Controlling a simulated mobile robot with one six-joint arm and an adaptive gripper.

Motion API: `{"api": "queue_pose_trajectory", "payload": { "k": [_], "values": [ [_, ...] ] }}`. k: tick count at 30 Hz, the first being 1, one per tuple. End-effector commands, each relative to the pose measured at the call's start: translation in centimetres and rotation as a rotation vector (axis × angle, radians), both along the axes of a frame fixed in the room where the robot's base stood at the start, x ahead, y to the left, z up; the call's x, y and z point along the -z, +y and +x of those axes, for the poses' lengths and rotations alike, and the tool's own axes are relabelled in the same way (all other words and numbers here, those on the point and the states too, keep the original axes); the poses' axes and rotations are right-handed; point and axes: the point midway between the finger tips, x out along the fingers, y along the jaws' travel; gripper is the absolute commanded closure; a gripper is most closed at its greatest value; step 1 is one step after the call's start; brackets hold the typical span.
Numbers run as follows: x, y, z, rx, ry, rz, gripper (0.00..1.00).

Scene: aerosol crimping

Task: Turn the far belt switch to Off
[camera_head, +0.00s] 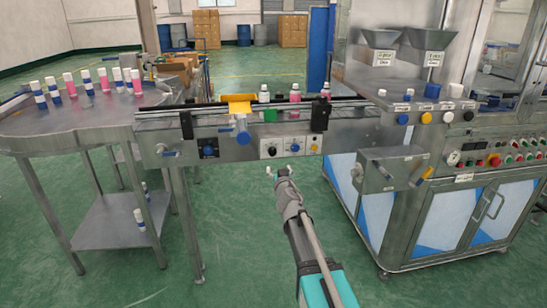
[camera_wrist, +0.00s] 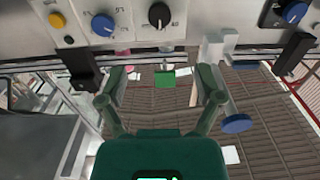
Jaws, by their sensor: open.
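In the head view, the belt machine's front carries a black-plated blue rotary knob (camera_head: 208,151) at left and a white panel with a black knob (camera_head: 272,151) and a blue knob (camera_head: 294,147). I cannot tell which is the far belt switch; labels are too small to read. The wrist view is turned over: it shows the panel's blue knob (camera_wrist: 103,25), black knob (camera_wrist: 159,14) and the black-plated blue knob (camera_wrist: 293,11). My gripper (camera_head: 282,172) is open and empty, below and in front of the panel; its fingers (camera_wrist: 163,82) are apart, touching no knob.
Bottles (camera_head: 264,94) stand on the conveyor (camera_head: 170,112) above the panel. A blue handwheel (camera_head: 243,137) juts out left of the panel. A metal box (camera_head: 390,168) with handles sticks out at right. A round table (camera_head: 60,125) holds several bottles at left.

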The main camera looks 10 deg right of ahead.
Motion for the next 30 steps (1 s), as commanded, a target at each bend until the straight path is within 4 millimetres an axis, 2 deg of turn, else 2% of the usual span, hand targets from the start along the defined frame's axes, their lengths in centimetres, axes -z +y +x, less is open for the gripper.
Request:
{"api": "queue_pose_trajectory", "payload": {
  "k": [11,17,23,30],
  "values": [
    [0.0,0.0,0.1,0.000,0.001,-0.003,0.15],
    [0.0,0.1,1.0,0.001,0.001,-0.002,0.15],
    [0.0,0.1,3.0,0.000,0.000,-0.003,0.15],
    [0.0,0.1,6.7,0.000,0.000,-0.003,0.15]
  ]
}}
